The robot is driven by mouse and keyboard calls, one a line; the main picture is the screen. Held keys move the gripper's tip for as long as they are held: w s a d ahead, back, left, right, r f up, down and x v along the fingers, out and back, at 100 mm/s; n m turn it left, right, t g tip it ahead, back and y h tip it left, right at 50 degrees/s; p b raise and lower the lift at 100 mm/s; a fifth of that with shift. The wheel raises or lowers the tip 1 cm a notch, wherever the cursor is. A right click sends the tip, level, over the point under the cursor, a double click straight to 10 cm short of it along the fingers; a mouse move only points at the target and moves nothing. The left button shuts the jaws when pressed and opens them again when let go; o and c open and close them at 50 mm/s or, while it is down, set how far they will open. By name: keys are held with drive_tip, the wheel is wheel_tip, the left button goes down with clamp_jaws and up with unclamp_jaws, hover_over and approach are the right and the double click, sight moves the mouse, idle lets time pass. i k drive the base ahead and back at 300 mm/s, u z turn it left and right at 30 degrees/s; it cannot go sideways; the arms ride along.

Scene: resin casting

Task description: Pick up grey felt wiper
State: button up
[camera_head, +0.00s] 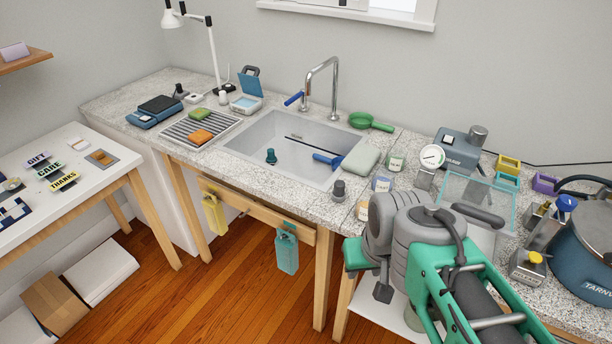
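A pale grey-green, soft-looking block (361,160) lies on the speckled counter at the right rim of the sink; it is the thing that most resembles the grey felt wiper, though I cannot tell its material. My arm is folded at the lower right. A small dark part at its lower end, which seems to be my gripper (383,291), hangs in front of the counter's front edge, well apart from the block. Its fingers are not clear, and I see nothing held in it.
The sink (252,151) holds a blue-handled tool (328,160) and a teal stopper-like piece (271,156). A dark knob-like piece (338,191) and several small jars (382,183) stand near the block. A clear box (478,197) and blue pot (585,250) crowd the right.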

sight(339, 194)
drive_tip(key=u, duration=0.75)
drive_tip(key=i, duration=1)
drive_tip(key=u, duration=0.75)
